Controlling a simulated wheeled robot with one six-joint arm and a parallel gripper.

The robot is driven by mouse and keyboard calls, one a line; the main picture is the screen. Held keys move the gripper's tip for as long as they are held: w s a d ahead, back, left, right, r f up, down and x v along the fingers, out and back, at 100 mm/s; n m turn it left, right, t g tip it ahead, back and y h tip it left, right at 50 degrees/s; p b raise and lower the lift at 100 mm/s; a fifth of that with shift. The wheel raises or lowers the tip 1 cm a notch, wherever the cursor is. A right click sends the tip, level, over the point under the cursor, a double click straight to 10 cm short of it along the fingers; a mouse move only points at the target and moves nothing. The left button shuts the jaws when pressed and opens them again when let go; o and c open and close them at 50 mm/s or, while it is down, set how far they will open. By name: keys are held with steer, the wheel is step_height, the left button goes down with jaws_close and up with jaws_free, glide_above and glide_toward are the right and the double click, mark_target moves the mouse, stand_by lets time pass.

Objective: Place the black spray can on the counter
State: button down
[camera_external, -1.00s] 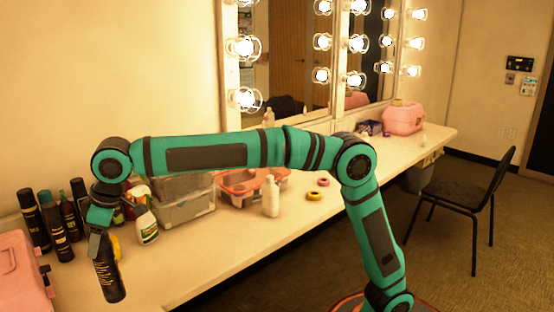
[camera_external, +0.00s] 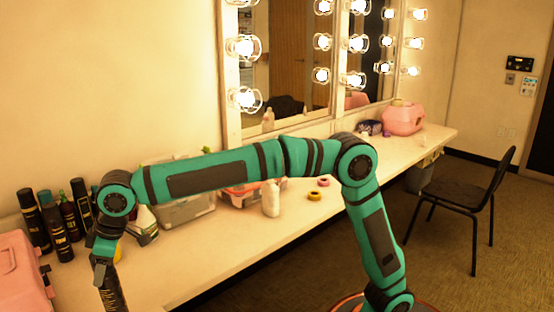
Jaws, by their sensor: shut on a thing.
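My gripper (camera_external: 103,268) is at the lower left, pointing down and shut on the black spray can (camera_external: 113,295). The can is slightly tilted, and its lower end is cut off by the bottom edge of the picture. The long pale counter (camera_external: 200,265) runs from the lower left to the back right. The can is in front of the counter's left part in the picture. I cannot tell whether it touches the surface.
Several dark bottles (camera_external: 52,225) stand left of my gripper, beside a pink case (camera_external: 22,275). Behind my arm are a grey container (camera_external: 190,210) and a white bottle (camera_external: 270,198). Two tape rolls (camera_external: 314,196) lie to its right. The counter's front middle is clear.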

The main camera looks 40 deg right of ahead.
steer(key=shift+f, duration=1.6)
steer(key=c, duration=0.7)
jaws_free()
steer(key=shift+o, duration=0.2)
steer(key=v, duration=1.2)
